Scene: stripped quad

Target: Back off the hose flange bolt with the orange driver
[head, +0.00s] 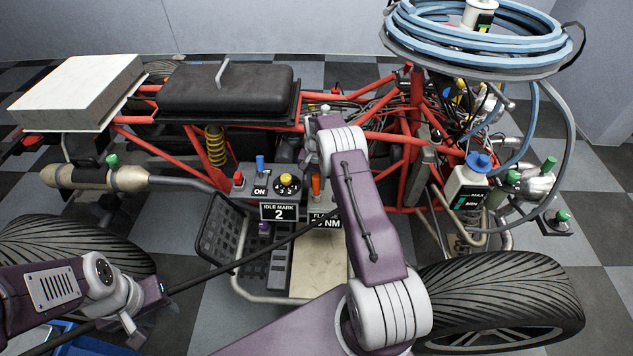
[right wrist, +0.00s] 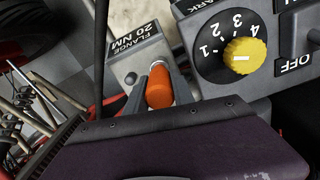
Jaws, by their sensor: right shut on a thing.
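The orange driver (head: 316,187) stands at a grey holder labelled FLANGE 20 NM (head: 325,219) on the right of the control panel. In the right wrist view its orange handle (right wrist: 159,88) lies between the two fingers of my right gripper (right wrist: 158,90), which is shut on it. The driver's lower end is hidden. In the head view my right arm covers part of the holder. My left gripper (head: 158,292) is low at the left, away from the driver, beside a long dark rod; its fingers are unclear. I cannot pick out the hose flange bolt.
The panel beside the driver has a yellow dial (head: 288,182) and an IDLE MARK sign (head: 279,212). Red frame tubes (head: 375,137) run behind it. A blue hose coil (head: 475,48) and a white bottle (head: 467,189) are at the right. A tyre (head: 500,300) fills the lower right.

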